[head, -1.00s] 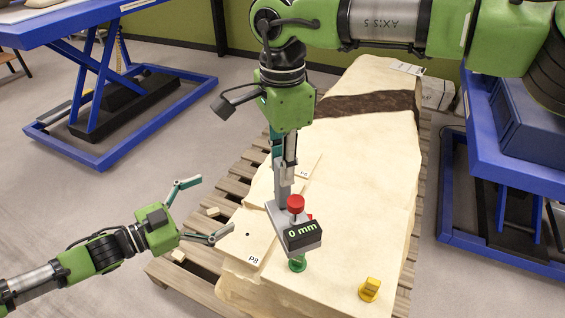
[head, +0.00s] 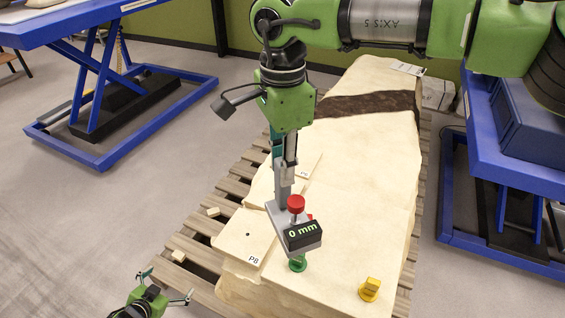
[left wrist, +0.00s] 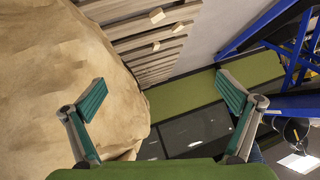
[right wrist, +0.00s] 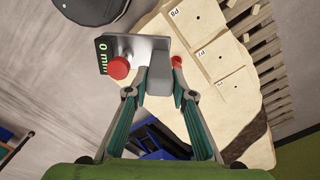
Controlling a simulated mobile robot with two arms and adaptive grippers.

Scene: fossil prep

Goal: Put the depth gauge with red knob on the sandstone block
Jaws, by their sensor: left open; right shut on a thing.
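The depth gauge (head: 303,236) has a grey body, a red knob (head: 296,203) and a display reading 0 mm. My right gripper (head: 284,180) is shut on its grey upright part, and the gauge is over the near part of the sandstone block (head: 360,170). In the right wrist view the gauge (right wrist: 150,48) sits between the fingertips (right wrist: 160,82). I cannot tell whether its base touches the block. My left gripper (head: 167,290) is open and empty at the lower left, beside the pallet. It shows in the left wrist view (left wrist: 160,85) with its fingers apart.
A green peg-like piece (head: 298,264) shows under the gauge, and a yellow piece (head: 370,289) stands at the block's near right. A plate marked P8 (head: 243,237) lies on the left of the block. The wooden pallet (head: 205,225) is below. Blue lift tables (head: 95,100) flank the area.

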